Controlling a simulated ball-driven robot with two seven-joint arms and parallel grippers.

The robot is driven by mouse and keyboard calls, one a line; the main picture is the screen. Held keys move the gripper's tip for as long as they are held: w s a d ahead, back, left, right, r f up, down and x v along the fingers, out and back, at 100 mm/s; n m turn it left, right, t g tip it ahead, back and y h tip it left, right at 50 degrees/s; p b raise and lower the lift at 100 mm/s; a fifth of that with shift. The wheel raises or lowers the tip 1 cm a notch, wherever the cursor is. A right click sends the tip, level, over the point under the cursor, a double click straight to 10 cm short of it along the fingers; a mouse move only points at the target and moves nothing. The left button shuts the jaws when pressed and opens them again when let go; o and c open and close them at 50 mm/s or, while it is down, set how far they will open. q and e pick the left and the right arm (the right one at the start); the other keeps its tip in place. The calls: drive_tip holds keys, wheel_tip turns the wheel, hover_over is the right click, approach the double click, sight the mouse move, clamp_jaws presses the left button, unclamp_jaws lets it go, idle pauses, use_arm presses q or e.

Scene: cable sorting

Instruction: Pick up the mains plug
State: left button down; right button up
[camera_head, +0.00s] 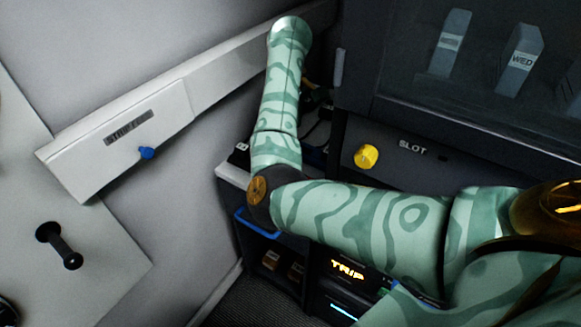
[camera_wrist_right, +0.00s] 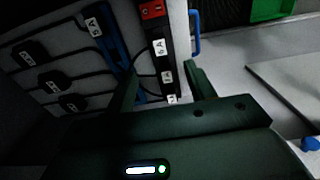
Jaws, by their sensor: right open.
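My right gripper (camera_wrist_right: 161,76) is open in the right wrist view, its two dark fingers apart with nothing seen gripped. A long black strip (camera_wrist_right: 163,58) with white labels and a red end lies beyond and between the fingertips. Several black plug-like blocks (camera_wrist_right: 72,102) with white labels and dark cables sit at the left. I cannot tell which piece is the mains plug. In the head view my right arm hides most of this area, and the gripper itself is not clear. My left gripper is not in view.
A blue labelled bar (camera_wrist_right: 109,42) stands left of the strip, and a blue handle (camera_wrist_right: 195,33) right of it. In the head view, a dark panel with a yellow knob (camera_head: 366,156) is right of my arm. A white drawer-like ledge (camera_head: 122,138) is at left.

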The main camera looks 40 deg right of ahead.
wheel_tip(320, 180, down, 9)
drive_tip(key=b, duration=0.3)
drive_tip(key=shift+w+b, duration=0.1)
drive_tip(key=shift+b, duration=0.25)
drive_tip(key=shift+f, duration=0.4)
wheel_tip(320, 180, down, 5)
drive_tip(key=b, duration=0.3)
drive_tip(key=shift+w, duration=0.15)
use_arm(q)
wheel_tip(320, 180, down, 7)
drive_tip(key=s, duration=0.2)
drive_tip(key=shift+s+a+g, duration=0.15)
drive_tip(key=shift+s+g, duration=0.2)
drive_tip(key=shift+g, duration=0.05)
use_arm(e)
drive_tip(key=shift+r, duration=0.1)
drive_tip(key=c, duration=1.1)
